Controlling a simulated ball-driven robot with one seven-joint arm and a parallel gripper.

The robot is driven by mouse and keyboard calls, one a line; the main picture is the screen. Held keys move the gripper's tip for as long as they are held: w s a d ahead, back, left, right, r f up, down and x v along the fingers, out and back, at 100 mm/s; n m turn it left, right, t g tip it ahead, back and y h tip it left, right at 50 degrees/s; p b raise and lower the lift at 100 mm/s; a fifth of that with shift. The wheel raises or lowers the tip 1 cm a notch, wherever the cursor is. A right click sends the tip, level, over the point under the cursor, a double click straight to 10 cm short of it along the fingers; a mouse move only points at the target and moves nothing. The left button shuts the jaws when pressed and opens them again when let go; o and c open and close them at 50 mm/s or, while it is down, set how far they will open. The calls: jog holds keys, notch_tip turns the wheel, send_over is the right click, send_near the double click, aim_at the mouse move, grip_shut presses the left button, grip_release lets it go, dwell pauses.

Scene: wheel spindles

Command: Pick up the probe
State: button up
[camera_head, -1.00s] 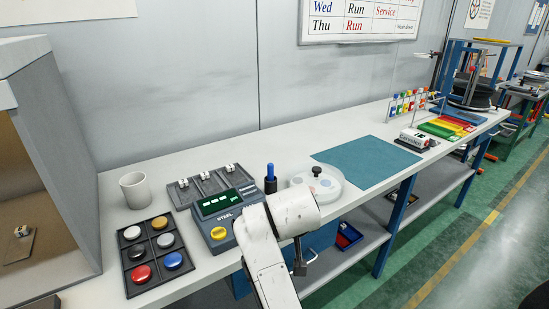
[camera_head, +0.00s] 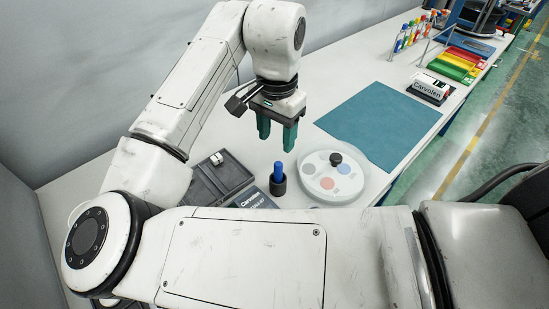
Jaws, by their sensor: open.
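The probe (camera_head: 279,168) looks to be the blue-topped piece standing upright in a dark round holder (camera_head: 278,187) on the bench. My gripper (camera_head: 276,139) points down with its two green fingers apart and nothing between them. In the picture it is just above the probe's blue top, and a small gap shows between them. How far the fingertips are from the probe in depth I cannot tell. The probe's lower part is hidden inside the holder.
A round white dish (camera_head: 331,187) with a black knob stands right beside the holder. A dark tray (camera_head: 225,172) and a partly hidden meter (camera_head: 252,199) lie to its left. A teal mat (camera_head: 385,118) lies clear to the right. My arm hides the near bench.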

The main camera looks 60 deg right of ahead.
aim_at(278, 163)
notch_tip(278, 163, down, 5)
jog(key=shift+f, duration=0.1)
jog(key=shift+s+d+f+p, duration=0.1)
jog(key=shift+f+p, duration=0.3)
jog(key=shift+f, duration=0.95)
jog(key=shift+s+d+f+p, duration=0.1)
jog(key=shift+f+p, duration=0.3)
jog(key=shift+f, duration=0.9)
grip_shut()
